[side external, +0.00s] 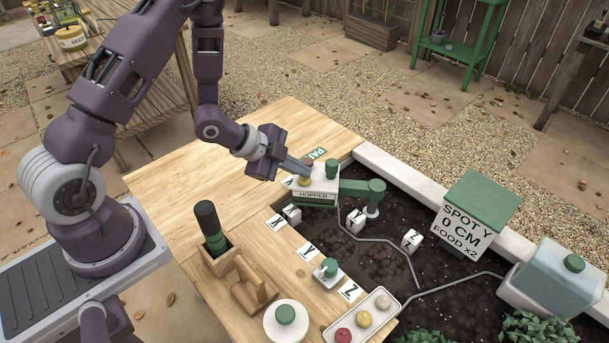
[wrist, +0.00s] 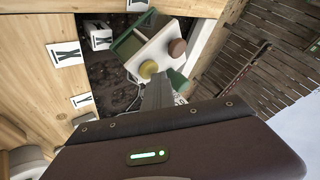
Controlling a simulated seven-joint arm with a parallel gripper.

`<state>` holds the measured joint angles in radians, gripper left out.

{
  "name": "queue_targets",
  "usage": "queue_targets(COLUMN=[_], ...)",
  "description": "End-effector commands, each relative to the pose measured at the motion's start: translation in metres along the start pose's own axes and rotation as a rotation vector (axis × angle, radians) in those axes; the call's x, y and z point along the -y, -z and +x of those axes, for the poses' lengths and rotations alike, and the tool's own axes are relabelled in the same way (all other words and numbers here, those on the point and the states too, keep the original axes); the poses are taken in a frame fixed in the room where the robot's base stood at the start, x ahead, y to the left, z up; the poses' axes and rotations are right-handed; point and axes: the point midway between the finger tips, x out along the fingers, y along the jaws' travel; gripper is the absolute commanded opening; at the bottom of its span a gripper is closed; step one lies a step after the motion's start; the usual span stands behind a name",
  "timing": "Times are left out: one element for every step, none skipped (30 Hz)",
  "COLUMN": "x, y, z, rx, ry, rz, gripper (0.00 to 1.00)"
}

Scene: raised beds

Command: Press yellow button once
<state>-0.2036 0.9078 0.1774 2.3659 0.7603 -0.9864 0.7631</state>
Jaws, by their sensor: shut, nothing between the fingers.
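The white hopper box (side external: 318,186), labelled HOPPER, stands at the edge of the wooden table. A yellow button (side external: 305,180) sits on its top; in the wrist view this yellow button (wrist: 148,69) shows beside a brown button (wrist: 177,47). My gripper (side external: 308,173) is shut and empty, its fingers reaching over the hopper top. In the wrist view, my gripper (wrist: 158,82) has its tips right beside the yellow button; I cannot tell whether they touch it.
A green knob (side external: 332,168) rises beside the fingers, and a green arm (side external: 355,187) extends from the hopper over the soil. White lettered cubes (side external: 355,221) stand nearby. A green-capped control (side external: 329,267), a wooden holder (side external: 246,286) and a green-lidded box (side external: 478,200) are farther off.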

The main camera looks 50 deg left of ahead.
Motion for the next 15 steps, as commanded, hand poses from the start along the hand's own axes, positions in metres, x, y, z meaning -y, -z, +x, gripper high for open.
queue_targets(x=[0.000, 0.000, 0.000, 0.000, 0.001, 0.001, 0.002, 0.003, 0.004, 0.005, 0.006, 0.007, 0.008, 0.009, 0.009], y=[0.000, 0.000, 0.000, 0.000, 0.000, 0.001, 0.002, 0.003, 0.004, 0.005, 0.006, 0.007, 0.008, 0.009, 0.009], z=[0.000, 0.000, 0.000, -0.001, -0.001, -0.002, -0.003, -0.004, -0.005, -0.007, -0.008, -0.010, -0.011, -0.012, -0.013], rx=[0.001, 0.001, 0.001, 0.001, 0.001, 0.000, 0.000, 0.000, 0.000, 0.000, 0.000, -0.001, 0.000, 0.000, 0.000], ry=[-0.001, -0.001, -0.001, -0.001, -0.001, 0.000, 0.000, 0.000, -0.001, -0.001, 0.000, 0.001, 0.000, 0.000, 0.000], rz=[0.000, 0.000, 0.000, 0.000, 0.000, 0.000, 0.000, 0.000, 0.000, -0.001, -0.001, -0.001, 0.000, 0.000, 0.000], gripper=[0.00, 0.00, 0.00, 0.00, 0.00, 0.00, 0.00, 0.00, 0.00, 0.00, 0.00, 0.00, 0.00, 0.00, 0.00])
